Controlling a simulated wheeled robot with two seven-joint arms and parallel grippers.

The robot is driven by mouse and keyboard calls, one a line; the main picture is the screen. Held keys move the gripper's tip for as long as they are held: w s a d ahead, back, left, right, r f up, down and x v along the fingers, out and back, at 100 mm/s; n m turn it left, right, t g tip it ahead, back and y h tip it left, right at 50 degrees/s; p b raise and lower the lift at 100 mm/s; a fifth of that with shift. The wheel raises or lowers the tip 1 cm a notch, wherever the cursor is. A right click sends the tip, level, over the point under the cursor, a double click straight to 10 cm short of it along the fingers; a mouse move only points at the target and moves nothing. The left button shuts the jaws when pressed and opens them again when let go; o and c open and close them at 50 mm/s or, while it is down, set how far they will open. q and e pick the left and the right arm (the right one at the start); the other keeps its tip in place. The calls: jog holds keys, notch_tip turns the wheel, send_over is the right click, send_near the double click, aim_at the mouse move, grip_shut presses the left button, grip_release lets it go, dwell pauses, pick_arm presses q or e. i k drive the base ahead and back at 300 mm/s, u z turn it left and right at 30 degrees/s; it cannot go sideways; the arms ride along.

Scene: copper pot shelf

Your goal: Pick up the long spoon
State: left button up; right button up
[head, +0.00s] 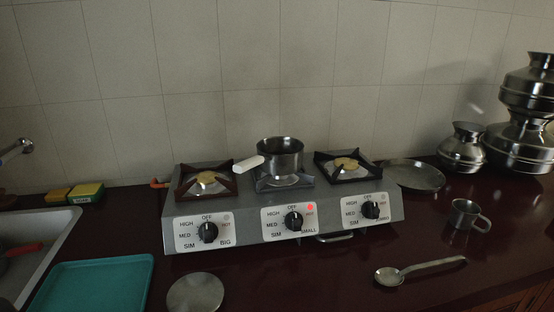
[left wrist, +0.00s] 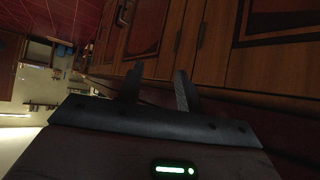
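The long spoon (head: 421,270) lies on the dark red countertop at the front right in the head view. Its round bowl is at the left end and its handle runs right and slightly back. Nothing is touching it. My left gripper (left wrist: 158,82) shows only in the left wrist view. Its two dark fingers are apart with nothing between them, in front of wooden cabinet doors. The spoon is not in that view. My right gripper is not in either view.
A three-burner stove (head: 283,222) with a small pot (head: 280,155) stands left of the spoon. A steel mug (head: 466,215) is behind the spoon, a flat plate (head: 414,175) farther back. Stacked metal pots (head: 520,145) stand at right. A teal tray (head: 92,286) and sink are left.

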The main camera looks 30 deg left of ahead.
aim_at(386, 276)
jog(key=k, duration=0.65)
jog(key=z, duration=0.7)
jog(key=i, duration=1.35)
jog(key=z, duration=0.05)
